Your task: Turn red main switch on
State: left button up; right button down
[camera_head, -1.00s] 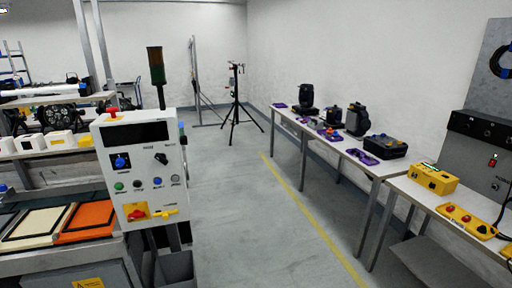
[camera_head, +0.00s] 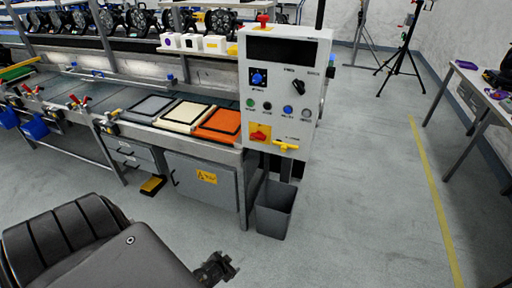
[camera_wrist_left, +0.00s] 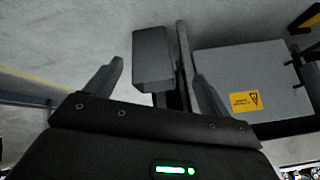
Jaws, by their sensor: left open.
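The red main switch (camera_head: 260,133) sits on a yellow plate at the lower left of the white control panel (camera_head: 312,75) in the head view. Which position its handle is in is too small to tell. My left gripper (camera_head: 216,270) is low at the bottom of the head view, below and to the left of the panel, apart from it. In the left wrist view its two fingers (camera_wrist_left: 155,85) are spread with nothing between them. The panel face is not visible in the wrist view. My right gripper does not show.
A grey bin (camera_head: 275,210) stands on the floor under the panel. The workbench with grey, cream and orange trays (camera_head: 218,124) runs left of it, above a grey cabinet (camera_head: 203,182). A yellow handle (camera_head: 286,145) is beside the switch. Open floor lies to the right.

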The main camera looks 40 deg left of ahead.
pick_arm(q)
jog(key=w+a+r+t+y+b, duration=0.15)
jog(key=w+a+r, duration=0.25)
jog(key=w+r, duration=0.45)
jog(key=n+t+y+b, duration=0.2)
jog(key=n+t+b, duration=0.25)
jog(key=t, duration=0.45)
send_near(257, 138)
jog(key=shift+g, duration=0.25)
jog(key=x, duration=0.7)
jog(key=shift+w+r, duration=0.2)
jog(key=shift+w, duration=0.1)
jog(key=shift+w+a+f, duration=0.1)
jog(key=shift+w+a, duration=0.1)
jog(key=shift+w, duration=0.25)
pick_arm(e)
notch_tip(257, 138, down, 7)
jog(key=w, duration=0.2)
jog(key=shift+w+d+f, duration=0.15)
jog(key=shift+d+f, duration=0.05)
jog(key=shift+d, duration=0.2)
